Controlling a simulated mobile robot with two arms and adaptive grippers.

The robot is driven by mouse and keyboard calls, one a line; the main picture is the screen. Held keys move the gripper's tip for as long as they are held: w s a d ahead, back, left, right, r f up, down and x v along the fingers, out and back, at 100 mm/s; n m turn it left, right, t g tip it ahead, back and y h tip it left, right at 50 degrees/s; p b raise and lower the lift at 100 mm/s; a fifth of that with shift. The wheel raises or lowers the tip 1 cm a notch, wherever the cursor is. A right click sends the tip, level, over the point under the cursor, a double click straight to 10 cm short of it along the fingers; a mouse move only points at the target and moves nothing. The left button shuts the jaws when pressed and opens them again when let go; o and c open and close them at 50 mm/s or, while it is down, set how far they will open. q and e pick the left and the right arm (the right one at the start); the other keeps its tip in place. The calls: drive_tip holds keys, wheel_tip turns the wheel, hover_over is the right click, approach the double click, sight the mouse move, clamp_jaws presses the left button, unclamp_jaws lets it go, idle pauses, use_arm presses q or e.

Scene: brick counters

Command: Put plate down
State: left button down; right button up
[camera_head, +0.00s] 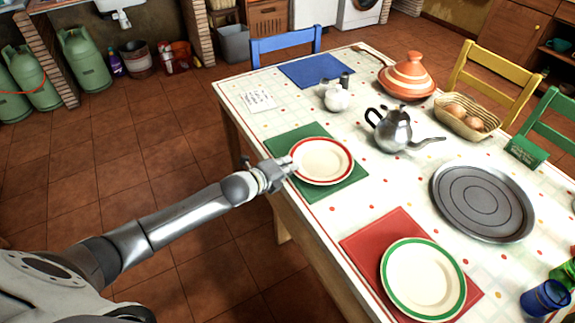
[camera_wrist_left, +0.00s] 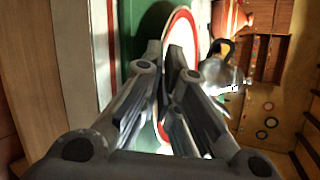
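A cream plate with a red rim (camera_head: 324,160) is over the green placemat (camera_head: 318,190) at the table's near left side. My left gripper (camera_head: 290,166) is at the plate's left edge. In the left wrist view, the fingers (camera_wrist_left: 167,58) are close together with the rim of the plate (camera_wrist_left: 184,32) between them, and the green mat (camera_wrist_left: 118,35) lies beside it. The plate looks level. I cannot tell whether it rests fully on the mat or sits slightly above it. My right gripper is not in view.
A green-rimmed plate (camera_head: 423,280) lies on a red placemat (camera_head: 362,240) nearer me. A round metal tray (camera_head: 484,203), a metal teapot (camera_head: 390,132), a tagine (camera_head: 408,76) and a bread basket (camera_head: 466,117) stand to the right and back. A blue placemat (camera_head: 317,71) is bare.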

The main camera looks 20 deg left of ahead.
use_arm(q)
drive_tip(key=shift+r, duration=0.1)
drive_tip(key=c, duration=1.9)
unclamp_jaws()
drive_tip(key=shift+f, duration=0.2)
drive_tip(key=shift+r, duration=0.15)
drive_tip(key=shift+s+a, duration=0.1)
drive_tip(key=shift+s, duration=0.25)
drive_tip(key=v, duration=1.1)
drive_tip(key=shift+s+r, duration=0.15)
